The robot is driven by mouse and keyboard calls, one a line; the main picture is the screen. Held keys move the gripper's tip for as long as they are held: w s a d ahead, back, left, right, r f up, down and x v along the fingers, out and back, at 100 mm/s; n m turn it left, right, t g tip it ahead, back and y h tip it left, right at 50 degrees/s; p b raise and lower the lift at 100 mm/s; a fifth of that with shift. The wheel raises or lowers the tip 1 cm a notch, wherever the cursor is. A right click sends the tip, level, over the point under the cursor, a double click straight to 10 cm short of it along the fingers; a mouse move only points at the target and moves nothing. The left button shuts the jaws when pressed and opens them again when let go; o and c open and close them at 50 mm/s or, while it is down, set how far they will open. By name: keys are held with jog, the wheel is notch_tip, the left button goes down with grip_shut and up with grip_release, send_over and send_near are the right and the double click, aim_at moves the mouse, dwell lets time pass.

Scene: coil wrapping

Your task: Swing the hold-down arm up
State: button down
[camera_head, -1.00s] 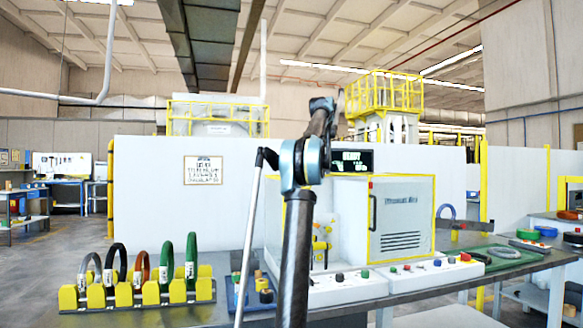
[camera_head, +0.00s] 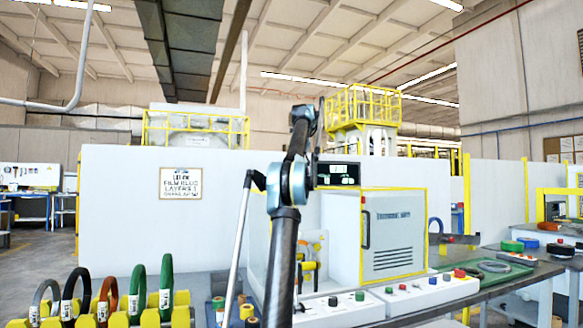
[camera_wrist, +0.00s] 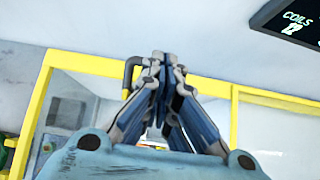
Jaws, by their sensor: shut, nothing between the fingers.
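The wrapping machine is a white cabinet with a yellow-edged door (camera_head: 393,235) and a dark display (camera_head: 338,174) on its upper left. Left of the door is an open bay with small yellow and orange parts (camera_head: 312,262), partly hidden by my arm. I cannot clearly pick out the hold-down arm among them. In the wrist view, my gripper (camera_wrist: 161,62) is shut and empty. It is in front of a yellow frame bar (camera_wrist: 200,84) and a black handle (camera_wrist: 130,70); I cannot tell whether it touches them.
A yellow rack (camera_head: 120,318) with several coloured coils stands at lower left. Control panels (camera_head: 430,291) with buttons lie along the bench front. A green mat (camera_head: 490,267) with a coil is to the right. A pale rod (camera_head: 238,235) rises left of my arm.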

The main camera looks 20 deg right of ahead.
jog(key=shift+w+a, duration=0.1)
jog(key=shift+a, duration=0.15)
jog(key=shift+r, duration=0.15)
jog(key=v, duration=1.1)
jog(key=shift+s+r, duration=0.15)
jog(key=shift+s, duration=0.15)
jog(key=shift+s, duration=0.1)
